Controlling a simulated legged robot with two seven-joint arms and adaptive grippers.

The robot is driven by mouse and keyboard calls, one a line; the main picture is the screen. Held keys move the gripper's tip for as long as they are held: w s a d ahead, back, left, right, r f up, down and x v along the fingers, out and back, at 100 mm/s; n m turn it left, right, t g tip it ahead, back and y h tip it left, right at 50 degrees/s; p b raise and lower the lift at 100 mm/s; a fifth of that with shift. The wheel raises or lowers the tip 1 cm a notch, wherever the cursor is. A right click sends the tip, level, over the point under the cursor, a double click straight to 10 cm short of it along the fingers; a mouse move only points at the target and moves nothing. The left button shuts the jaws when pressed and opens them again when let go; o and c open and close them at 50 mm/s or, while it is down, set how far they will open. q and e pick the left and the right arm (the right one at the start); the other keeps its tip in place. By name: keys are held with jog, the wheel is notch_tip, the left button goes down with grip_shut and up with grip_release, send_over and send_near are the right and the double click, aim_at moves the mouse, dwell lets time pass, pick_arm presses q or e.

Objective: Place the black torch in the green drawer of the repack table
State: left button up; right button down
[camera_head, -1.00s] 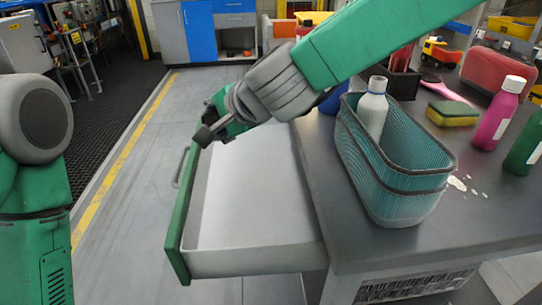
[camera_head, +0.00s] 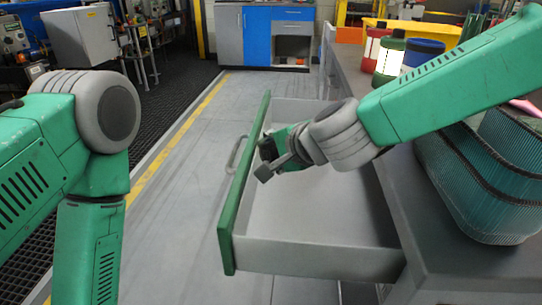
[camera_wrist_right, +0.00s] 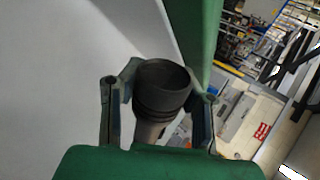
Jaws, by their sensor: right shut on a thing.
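The green drawer (camera_head: 236,190) of the repack table (camera_head: 440,260) is pulled open, with a green front, grey walls and a bare pale floor where visible. My right gripper (camera_head: 268,160) is over the drawer near its green front. In the right wrist view my right gripper (camera_wrist_right: 158,100) is shut on the black torch (camera_wrist_right: 162,85), with one finger on each side of its dark round head. The drawer's green front (camera_wrist_right: 200,40) shows just behind it. The torch is hard to make out in the head view. My left arm is at the left; its gripper is out of frame.
A teal basket (camera_head: 480,175) stands on the table at the right. Blue and grey cabinets (camera_head: 270,35) are at the far wall. The floor left of the drawer is clear.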

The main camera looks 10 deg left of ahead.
jog(key=shift+d+f, duration=0.2)
jog(key=shift+d, duration=0.8)
jog(key=shift+d+f, duration=0.1)
jog(key=shift+d, duration=0.1)
jog(key=shift+f, duration=0.15)
jog(key=shift+s+a+f+b, duration=0.1)
jog(key=shift+a+f+b, duration=0.1)
jog(key=shift+b, duration=0.1)
jog(key=c, duration=1.6)
grip_release()
jog(key=shift+a, duration=0.3)
jog(key=o, duration=0.4)
jog(key=shift+a, duration=0.2)
jog(key=shift+o, duration=0.2)
jog(key=shift+a, duration=0.1)
jog(key=shift+d+r, duration=0.15)
jog(key=shift+d, duration=0.35)
jog(key=shift+d+r+p, duration=0.1)
jog(key=shift+r+p, duration=0.2)
jog(key=shift+r, duration=0.15)
pick_arm(q)
jog(key=r+p, duration=0.1)
jog(key=r, duration=0.1)
jog(key=d+r+p, duration=0.1)
jog(key=r+p, duration=0.1)
jog(key=shift+p, duration=0.3)
pick_arm(e)
jog(key=v, duration=1.1)
jog(key=shift+s+r, duration=0.15)
jog(key=shift+r, duration=0.25)
